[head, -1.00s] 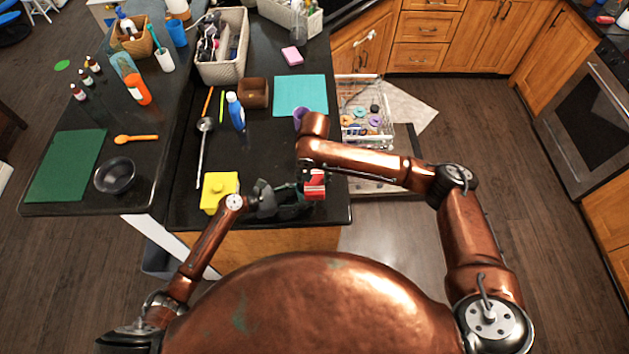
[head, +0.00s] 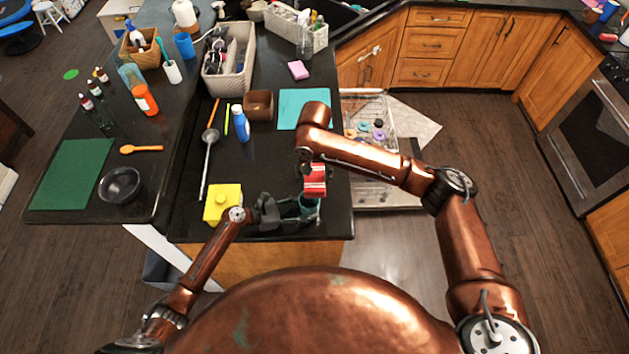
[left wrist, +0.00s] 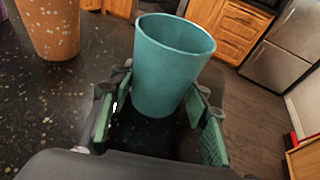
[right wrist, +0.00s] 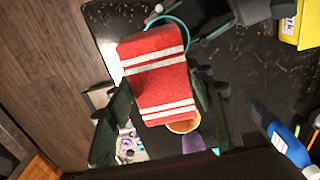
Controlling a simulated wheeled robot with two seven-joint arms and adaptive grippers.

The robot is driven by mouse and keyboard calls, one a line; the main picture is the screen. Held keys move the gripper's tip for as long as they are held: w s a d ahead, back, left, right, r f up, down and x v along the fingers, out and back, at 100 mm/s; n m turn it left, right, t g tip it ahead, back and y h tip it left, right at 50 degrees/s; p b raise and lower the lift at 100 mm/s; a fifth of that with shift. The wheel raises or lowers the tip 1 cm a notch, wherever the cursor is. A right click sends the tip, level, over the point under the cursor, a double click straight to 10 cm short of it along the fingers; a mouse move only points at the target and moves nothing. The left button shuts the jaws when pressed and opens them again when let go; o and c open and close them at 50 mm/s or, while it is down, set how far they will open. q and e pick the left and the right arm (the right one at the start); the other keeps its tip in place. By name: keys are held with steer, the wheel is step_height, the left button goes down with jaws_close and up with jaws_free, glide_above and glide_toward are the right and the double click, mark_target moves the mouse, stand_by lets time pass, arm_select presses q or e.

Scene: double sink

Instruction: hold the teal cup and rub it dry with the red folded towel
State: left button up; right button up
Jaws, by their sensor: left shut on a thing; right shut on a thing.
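The teal cup (head: 309,207) is in my left gripper (head: 288,213), above the counter's near edge. In the left wrist view the cup (left wrist: 172,65) stands between the green finger pads, open end up and slightly tilted. My right gripper (head: 312,168) is shut on the red folded towel (head: 315,181), which has white stripes. In the right wrist view the towel (right wrist: 155,72) lies between the fingers and overlaps part of the cup's rim (right wrist: 183,27). The towel is not in the left wrist view. I cannot tell whether towel and cup touch.
A yellow container (head: 221,204) stands left of my left gripper. An orange speckled cup (left wrist: 50,25) stands beside the teal cup in the left wrist view.

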steer(key=shift+r, duration=1.15)
arm_select(q)
steer(key=o, duration=1.3)
steer(key=shift+a, duration=0.1)
steer(key=v, duration=1.2)
steer(key=shift+s, duration=0.1)
